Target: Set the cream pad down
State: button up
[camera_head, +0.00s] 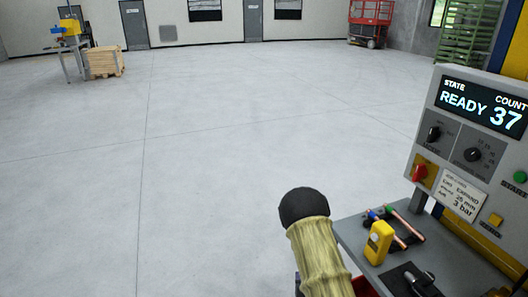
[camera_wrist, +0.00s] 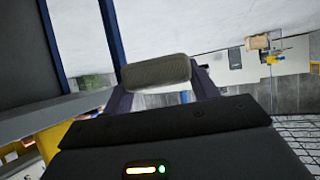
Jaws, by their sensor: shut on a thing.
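The pad (camera_wrist: 157,72) shows in the wrist view as a short, rounded, finely textured block, greyish-olive in this light. My gripper (camera_wrist: 160,80) is shut on it, with one dark finger at each end of the pad. The pad is held off any surface that I can see. In the head view neither my gripper nor the pad can be made out; my own arm fills the bottom middle.
A grey bench (camera_head: 355,236) at the lower right bears a yellow device (camera_head: 379,242), thin copper-coloured tubes (camera_head: 403,222) and a dark item (camera_head: 410,283). A control panel (camera_head: 470,150) reading "READY" and "37" stands behind it. The floor (camera_head: 200,150) left of the bench is open.

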notch_tip(320, 180, down, 4)
jog(key=shift+r+b, duration=0.25)
jog(key=shift+b, duration=0.9)
jog(key=shift+d+r, duration=0.1)
jog(key=shift+r, duration=0.05)
